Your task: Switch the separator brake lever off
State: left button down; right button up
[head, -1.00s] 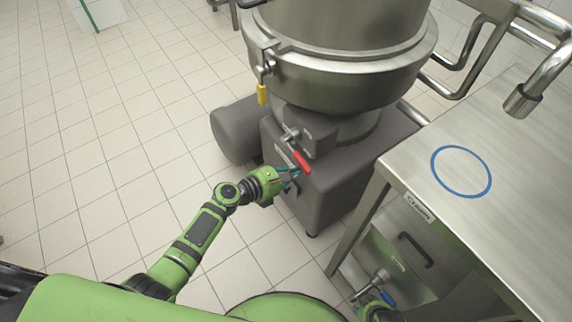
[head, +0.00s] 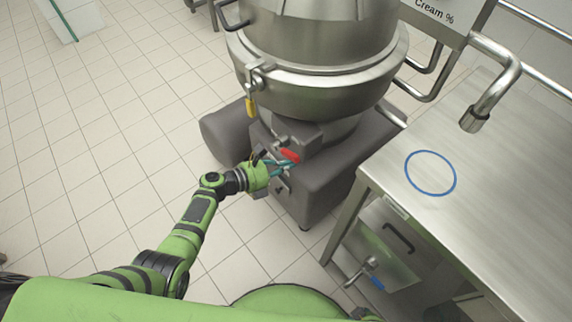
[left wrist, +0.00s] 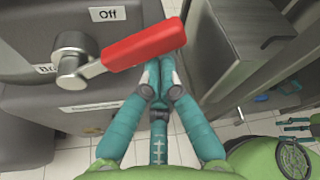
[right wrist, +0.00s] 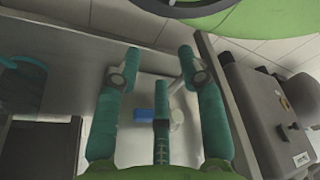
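The red separator brake lever (head: 289,155) is on the dark grey separator base; it also shows in the left wrist view (left wrist: 145,43). It points right and slightly upward from its round metal pivot, below the "Off" label (left wrist: 108,14). My left gripper (head: 288,167) is at the lever's free end. In the left wrist view its teal fingers (left wrist: 161,72) are drawn together just under the red handle, which hides their tips; contact is not clear. My right gripper (right wrist: 155,58) is open and empty, with its fingers spread.
A steel table (head: 510,165) with a blue ring (head: 430,173) stands right of the separator.

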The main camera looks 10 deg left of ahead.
jog(key=shift+s+r, duration=0.1)
jog(key=shift+s, duration=0.35)
